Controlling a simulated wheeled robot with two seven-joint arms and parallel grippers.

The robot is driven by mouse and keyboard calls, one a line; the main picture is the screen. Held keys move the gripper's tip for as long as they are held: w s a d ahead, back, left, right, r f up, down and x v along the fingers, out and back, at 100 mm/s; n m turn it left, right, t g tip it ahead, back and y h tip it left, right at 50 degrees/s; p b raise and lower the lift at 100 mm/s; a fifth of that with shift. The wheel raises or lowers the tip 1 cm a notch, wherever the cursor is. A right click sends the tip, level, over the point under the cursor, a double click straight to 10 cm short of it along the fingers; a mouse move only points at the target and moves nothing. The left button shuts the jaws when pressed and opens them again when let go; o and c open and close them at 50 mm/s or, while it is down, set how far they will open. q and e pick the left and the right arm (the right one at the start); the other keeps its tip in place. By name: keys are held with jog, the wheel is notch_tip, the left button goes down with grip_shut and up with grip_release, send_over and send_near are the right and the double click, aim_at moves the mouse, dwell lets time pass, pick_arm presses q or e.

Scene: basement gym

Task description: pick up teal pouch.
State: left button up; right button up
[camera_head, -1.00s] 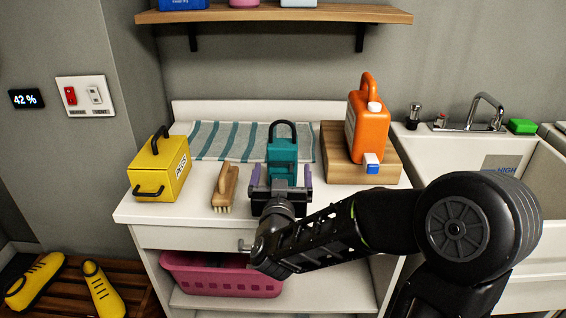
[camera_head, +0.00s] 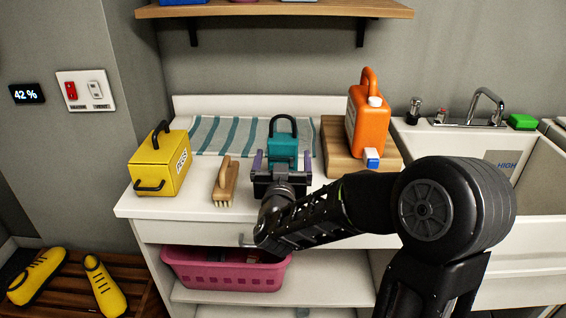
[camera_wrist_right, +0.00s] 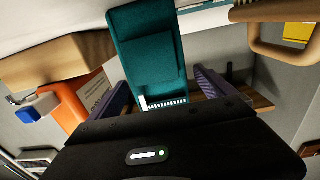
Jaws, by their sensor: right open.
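The teal pouch (camera_head: 283,149) stands on the white counter, with a dark loop handle on top. My right gripper (camera_head: 281,164) is open at its near side, with a purple-lined finger on either side of the pouch's lower part. The gripper's body hides the pouch's base in the head view. In the right wrist view the pouch (camera_wrist_right: 148,55) lies between the two purple fingers (camera_wrist_right: 160,100), and I cannot tell whether they touch it. My left gripper is not in view.
A wooden brush (camera_head: 225,182) and a yellow box (camera_head: 160,165) stand to the left. An orange jug (camera_head: 368,128) stands on a wooden block (camera_head: 337,148) to the right. A striped towel (camera_head: 222,138) lies behind. A pink basket (camera_head: 225,273) sits on the shelf below.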

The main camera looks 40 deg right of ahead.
aim_at(283, 150)
jog(key=x, duration=0.4)
jog(key=shift+f, duration=0.1)
dwell(0.4)
jog(key=c, duration=1.6)
notch_tip(283, 150, up, 10)
jog(key=shift+r+p, duration=0.1)
jog(key=shift+p, duration=0.95)
